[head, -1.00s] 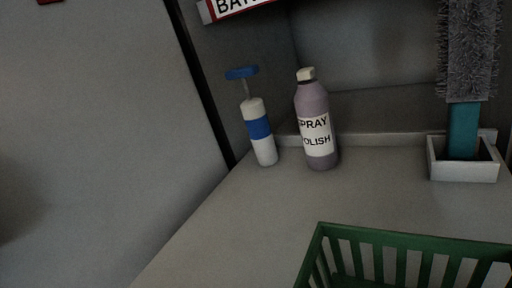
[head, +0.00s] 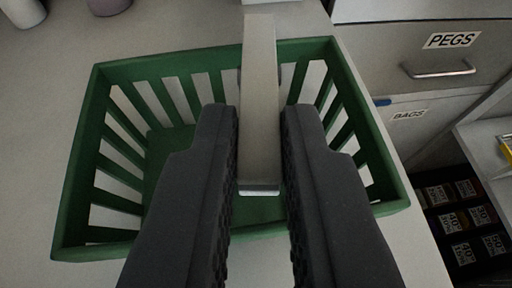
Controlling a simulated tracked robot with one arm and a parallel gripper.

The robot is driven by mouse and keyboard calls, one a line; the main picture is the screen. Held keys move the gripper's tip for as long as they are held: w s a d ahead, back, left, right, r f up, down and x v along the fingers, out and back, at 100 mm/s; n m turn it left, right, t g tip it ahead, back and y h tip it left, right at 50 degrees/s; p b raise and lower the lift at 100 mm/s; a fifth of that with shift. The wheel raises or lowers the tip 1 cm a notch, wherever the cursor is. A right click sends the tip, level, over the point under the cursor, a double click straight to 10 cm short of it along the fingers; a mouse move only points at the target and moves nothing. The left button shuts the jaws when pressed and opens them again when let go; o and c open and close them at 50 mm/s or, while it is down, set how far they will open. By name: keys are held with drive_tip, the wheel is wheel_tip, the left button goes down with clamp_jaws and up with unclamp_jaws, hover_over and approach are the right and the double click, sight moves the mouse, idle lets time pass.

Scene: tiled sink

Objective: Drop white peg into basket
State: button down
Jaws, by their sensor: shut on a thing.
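The white peg (head: 259,70) is a long, pale bar in the middle of the head view. My gripper (head: 259,125) is shut on it, with one dark ridged finger on each side. The peg reaches beyond the fingertips, over the basket's far rim in the picture. The green slatted basket (head: 180,58) stands on the counter beneath my gripper. Its visible floor is bare; my fingers and the peg hide part of it. The peg appears above the basket, but I cannot tell the height.
The grey counter (head: 50,95) is clear to the left of the basket. Two bottle bases show at the top left, one white (head: 22,12) and one purple (head: 108,6). A drawer labelled PEGS (head: 420,65) and a BAGS drawer (head: 408,114) stand right, with shelved boxes below.

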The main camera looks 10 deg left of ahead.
drive_tip(key=shift+f+b, duration=0.4)
drive_tip(key=shift+f, duration=0.3)
drive_tip(key=c, duration=1.3)
unclamp_jaws()
drive_tip(key=shift+c, duration=0.2)
drive_tip(key=shift+s+r, duration=0.1)
drive_tip(key=v, duration=1.3)
drive_tip(key=shift+s+p, duration=0.3)
drive_tip(key=shift+p, duration=0.05)
